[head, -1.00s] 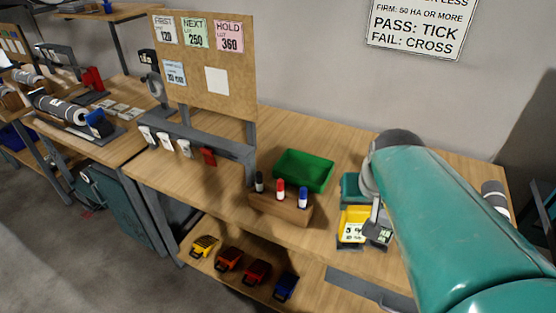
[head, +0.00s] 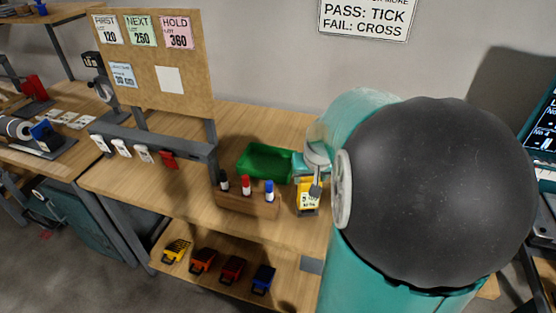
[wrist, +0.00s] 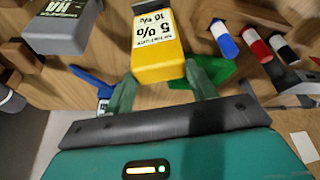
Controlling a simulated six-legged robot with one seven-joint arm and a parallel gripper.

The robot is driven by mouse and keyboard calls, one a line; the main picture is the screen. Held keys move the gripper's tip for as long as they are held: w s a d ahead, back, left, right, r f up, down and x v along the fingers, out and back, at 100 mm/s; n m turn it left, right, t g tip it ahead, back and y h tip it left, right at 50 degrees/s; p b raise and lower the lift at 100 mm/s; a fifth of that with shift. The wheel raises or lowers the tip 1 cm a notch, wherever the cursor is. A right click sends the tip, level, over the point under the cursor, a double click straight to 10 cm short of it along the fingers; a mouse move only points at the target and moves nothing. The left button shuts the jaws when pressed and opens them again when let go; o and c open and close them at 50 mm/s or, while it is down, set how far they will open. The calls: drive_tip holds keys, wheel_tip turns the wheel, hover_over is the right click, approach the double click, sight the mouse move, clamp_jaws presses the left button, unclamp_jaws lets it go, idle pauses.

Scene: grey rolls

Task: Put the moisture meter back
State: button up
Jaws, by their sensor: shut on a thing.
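The moisture meter is a yellow block with a white label reading 5 % and 10 %. In the wrist view the meter (wrist: 157,48) sits at the tips of my gripper (wrist: 162,88), between its two greenish fingers, which are shut on it. In the head view the meter (head: 308,198) shows over the bench, just right of the marker block, with my gripper (head: 312,182) above it. My arm covers much of that spot. I cannot tell whether the meter touches a surface below.
A green tray (head: 264,163) and a wooden block (head: 247,203) with black, red and blue markers stand just left. A grey device labelled HA (wrist: 62,22) is close by in the wrist view. Several coloured items lie on the lower shelf (head: 205,286). My arm hides the bench's right side.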

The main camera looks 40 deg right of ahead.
drive_tip(key=x, duration=0.3)
drive_tip(key=shift+s+a, duration=0.1)
drive_tip(key=shift+s, duration=0.1)
drive_tip(key=shift+f, duration=0.5)
drive_tip(key=shift+f, duration=0.15)
drive_tip(key=o, duration=0.9)
drive_tip(key=v, duration=1.2)
drive_tip(key=s+a+r+n, duration=0.1)
drive_tip(key=s+a+n, duration=0.1)
drive_tip(key=a, duration=0.6)
drive_tip(key=s+a+r+n+t+y, duration=0.1)
drive_tip(key=s+a+r+n, duration=0.1)
drive_tip(key=a, duration=0.6)
drive_tip(key=s+a+r+n+y, duration=0.1)
drive_tip(key=s+a+n, duration=0.1)
drive_tip(key=a, duration=0.6)
drive_tip(key=shift+s+a+r+t, duration=0.2)
drive_tip(key=shift+a+t, duration=0.1)
